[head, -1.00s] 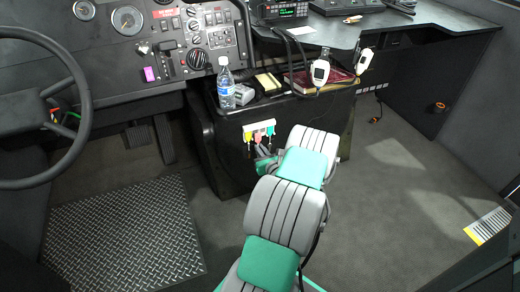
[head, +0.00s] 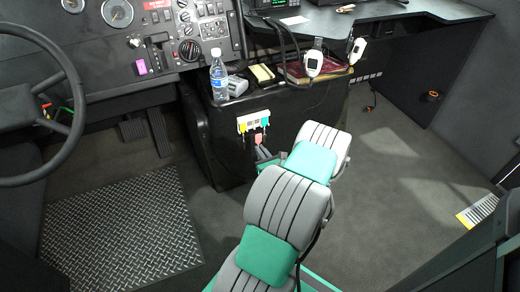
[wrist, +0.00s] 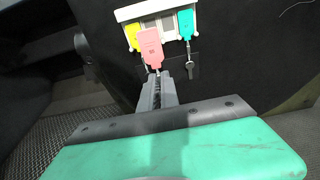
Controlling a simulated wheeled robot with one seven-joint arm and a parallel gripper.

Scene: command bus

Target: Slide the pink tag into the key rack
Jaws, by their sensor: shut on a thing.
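The key rack (head: 254,117) is a small white holder on the dark console front, and it also shows at the top of the wrist view (wrist: 146,10). A yellow tag (wrist: 132,36) sits at its left and a teal tag (wrist: 187,24) with a key at its right. My gripper (wrist: 152,72) is shut on the pink tag (wrist: 150,47), which stands up from the jaws just below the rack's middle. In the wrist view its top overlaps the rack's lower edge; I cannot tell whether it touches. In the head view the pink tag (head: 258,139) is small, under the rack.
A water bottle (head: 218,77) stands on the console above the rack. A red book (head: 318,74) and white handsets (head: 314,62) are to its right. The steering wheel (head: 40,105) is at the left. The floor right of my arm is clear.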

